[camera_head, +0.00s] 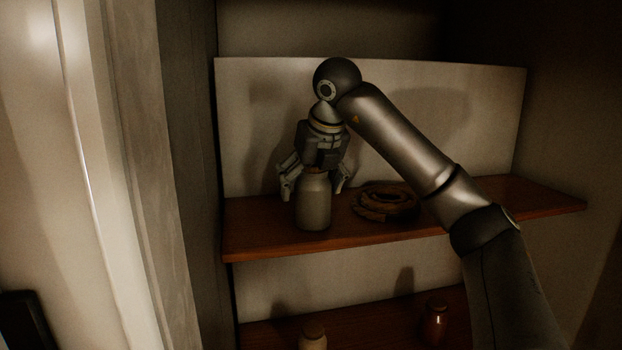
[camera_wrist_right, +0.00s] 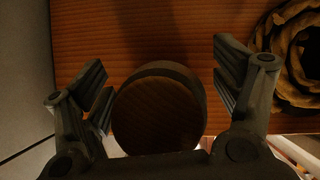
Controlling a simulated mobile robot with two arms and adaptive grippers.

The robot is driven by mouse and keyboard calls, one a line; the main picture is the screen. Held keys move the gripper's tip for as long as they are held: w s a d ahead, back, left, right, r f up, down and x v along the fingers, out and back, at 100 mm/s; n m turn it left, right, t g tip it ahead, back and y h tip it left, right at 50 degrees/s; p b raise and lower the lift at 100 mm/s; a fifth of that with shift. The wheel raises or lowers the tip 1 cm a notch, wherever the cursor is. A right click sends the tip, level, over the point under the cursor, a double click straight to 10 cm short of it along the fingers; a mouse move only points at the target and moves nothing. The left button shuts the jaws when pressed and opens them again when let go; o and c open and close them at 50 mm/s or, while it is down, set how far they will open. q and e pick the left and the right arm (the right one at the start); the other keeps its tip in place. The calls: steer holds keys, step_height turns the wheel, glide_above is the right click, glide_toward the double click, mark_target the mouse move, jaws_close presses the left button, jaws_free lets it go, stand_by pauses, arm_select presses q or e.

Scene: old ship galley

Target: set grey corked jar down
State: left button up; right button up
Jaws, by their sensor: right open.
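The grey corked jar (camera_head: 313,203) stands upright on the upper wooden shelf (camera_head: 270,241), near its left end. In the right wrist view its round brown cork top (camera_wrist_right: 158,112) shows from above. My right gripper (camera_head: 315,188) points down over the jar, with one finger on each side of it. The fingers are open, and in the right wrist view (camera_wrist_right: 165,95) a gap shows between the jar and the right finger; the left finger is close to the jar. My left gripper is not in view.
A coiled rope (camera_head: 385,202) lies on the upper shelf just right of the jar. The lower shelf (camera_head: 375,318) holds a pale jar (camera_head: 313,335) and a reddish jar (camera_head: 434,325). A wall panel stands close on the left. The upper shelf's right end is clear.

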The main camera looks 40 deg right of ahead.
steer(key=v, duration=1.2)
stand_by(0.9)
